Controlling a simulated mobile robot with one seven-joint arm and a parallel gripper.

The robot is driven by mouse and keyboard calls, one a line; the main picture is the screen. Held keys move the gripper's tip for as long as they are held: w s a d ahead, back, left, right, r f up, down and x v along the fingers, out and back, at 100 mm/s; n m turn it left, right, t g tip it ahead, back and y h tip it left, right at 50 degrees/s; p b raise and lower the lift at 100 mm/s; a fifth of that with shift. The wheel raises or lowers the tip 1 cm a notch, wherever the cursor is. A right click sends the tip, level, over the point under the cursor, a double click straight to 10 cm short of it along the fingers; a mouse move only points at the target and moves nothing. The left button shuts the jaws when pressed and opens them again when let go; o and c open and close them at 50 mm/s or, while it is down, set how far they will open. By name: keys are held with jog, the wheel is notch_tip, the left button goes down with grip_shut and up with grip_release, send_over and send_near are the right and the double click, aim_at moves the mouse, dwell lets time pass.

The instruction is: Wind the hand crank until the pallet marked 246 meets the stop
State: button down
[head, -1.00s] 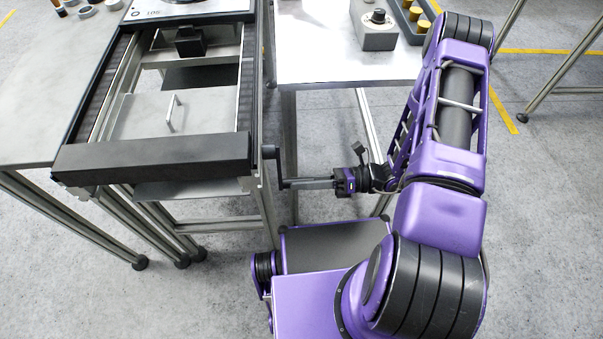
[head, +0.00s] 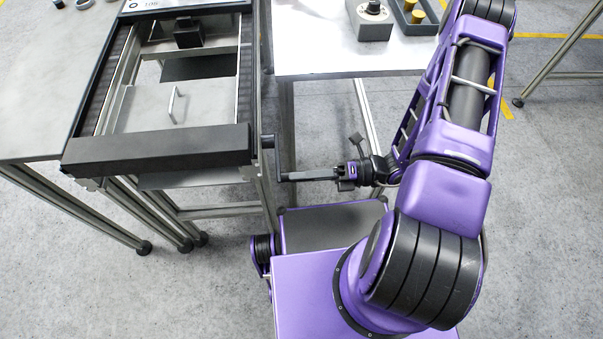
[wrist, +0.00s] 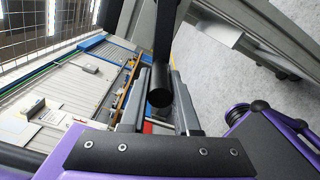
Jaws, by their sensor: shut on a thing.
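The hand crank (head: 269,143) sits at the near right corner of the conveyor frame, with its arm hanging down and its grip pointing right. My gripper (head: 339,176) is shut on the crank's dark grip (head: 308,175). In the wrist view the round end of the grip (wrist: 160,97) shows between my gripper's fingers (wrist: 158,108). A pale pallet (head: 152,5) is cut off by the top edge of the head view; its marking seems to read 100. No pallet marked 246 can be made out. A black block (head: 188,34), possibly the stop, stands between the rails.
A white table (head: 345,62) to the right carries a grey box with a knob (head: 371,22) and a tray (head: 418,22).

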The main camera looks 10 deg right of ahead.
jog(key=shift+r, duration=0.3)
jog(key=c, duration=0.7)
grip_release()
jog(key=shift+o, duration=0.2)
jog(key=d+b, duration=0.1)
jog(key=d, duration=1.6)
jog(key=shift+s+d, duration=0.25)
jog(key=shift+s, duration=0.05)
